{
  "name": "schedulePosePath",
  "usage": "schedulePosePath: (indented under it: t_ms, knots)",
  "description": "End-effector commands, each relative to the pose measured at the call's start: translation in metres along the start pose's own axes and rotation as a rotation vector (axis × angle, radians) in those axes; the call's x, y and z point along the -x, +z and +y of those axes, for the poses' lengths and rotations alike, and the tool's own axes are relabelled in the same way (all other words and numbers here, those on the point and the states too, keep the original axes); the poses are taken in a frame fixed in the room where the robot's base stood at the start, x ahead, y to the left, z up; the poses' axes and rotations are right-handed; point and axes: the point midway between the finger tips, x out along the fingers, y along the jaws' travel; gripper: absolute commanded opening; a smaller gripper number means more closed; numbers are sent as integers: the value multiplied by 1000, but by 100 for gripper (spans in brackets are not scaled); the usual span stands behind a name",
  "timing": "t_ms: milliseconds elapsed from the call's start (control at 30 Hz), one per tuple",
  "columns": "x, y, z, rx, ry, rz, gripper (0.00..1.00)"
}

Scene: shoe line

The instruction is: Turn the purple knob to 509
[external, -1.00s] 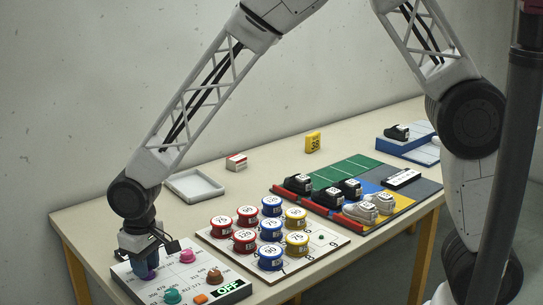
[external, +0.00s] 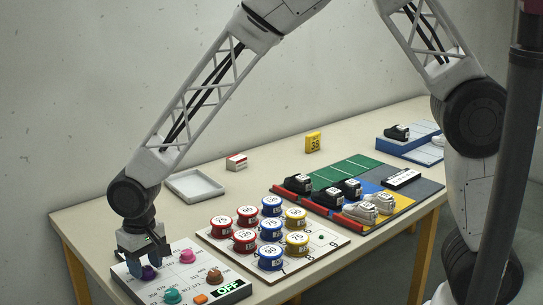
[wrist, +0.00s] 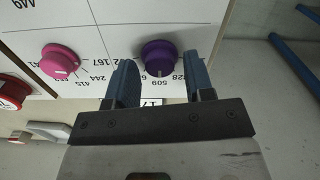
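The purple knob (wrist: 158,57) sits on the white dial panel (wrist: 105,22). In the wrist view its small pale mark points down, toward the printed 509. In the external view the purple knob (external: 148,272) shows just below my gripper (external: 148,261). In the wrist view my gripper (wrist: 159,68) has its two blue-grey fingers apart, one on each side of the knob. A gap shows between the left finger and the knob; the right finger is close to it. The fingers look clear of the knob, though their exact height is hard to tell.
A pink knob (wrist: 61,61) is left of the purple one in the wrist view. Teal (external: 172,296) and brown (external: 215,276) knobs, an orange button (external: 201,299) and an OFF display (external: 229,288) share the panel. Several round tins stand on a board (external: 330,240) to the right.

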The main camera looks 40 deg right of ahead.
Motion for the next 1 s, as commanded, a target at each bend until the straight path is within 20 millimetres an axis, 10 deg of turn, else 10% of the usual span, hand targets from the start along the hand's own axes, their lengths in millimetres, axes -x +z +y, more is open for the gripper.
schedulePosePath:
  t_ms: [467,1000]
  knots:
    - [4,0,0,0,1,-1,56]
    - [64,0,0,0,-1,1,56]
